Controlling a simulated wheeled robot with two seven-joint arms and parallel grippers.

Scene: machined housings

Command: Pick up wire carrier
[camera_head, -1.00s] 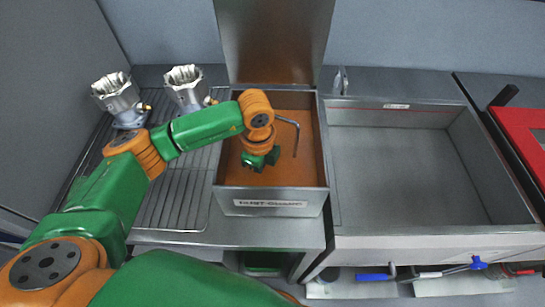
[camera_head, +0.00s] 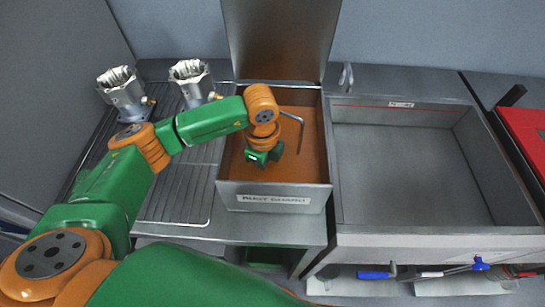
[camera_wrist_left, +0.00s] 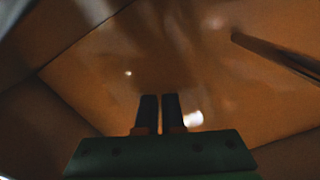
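A thin grey bent rod (camera_head: 300,130), likely the wire carrier's handle, rises in the orange-brown interior of the open metal box (camera_head: 232,190). In the left wrist view a dark straight rod (camera_wrist_left: 275,55) shows at the upper right, apart from the fingers. My left gripper (camera_head: 262,160) points down inside the box, left of the rod. In the wrist view its two dark fingers (camera_wrist_left: 161,97) are close together with only a narrow gap, nothing seen between them. My forearm hides part of the box and the rod's left end. My right gripper is not in view.
Two metal housings (camera_head: 125,95) (camera_head: 193,82) stand on the wire rack (camera_head: 180,195) at left. The box's lid (camera_head: 280,40) stands upright behind it. An empty grey basin (camera_head: 405,175) lies to the right. A red object (camera_head: 525,130) is at far right; tools lie on a lower shelf.

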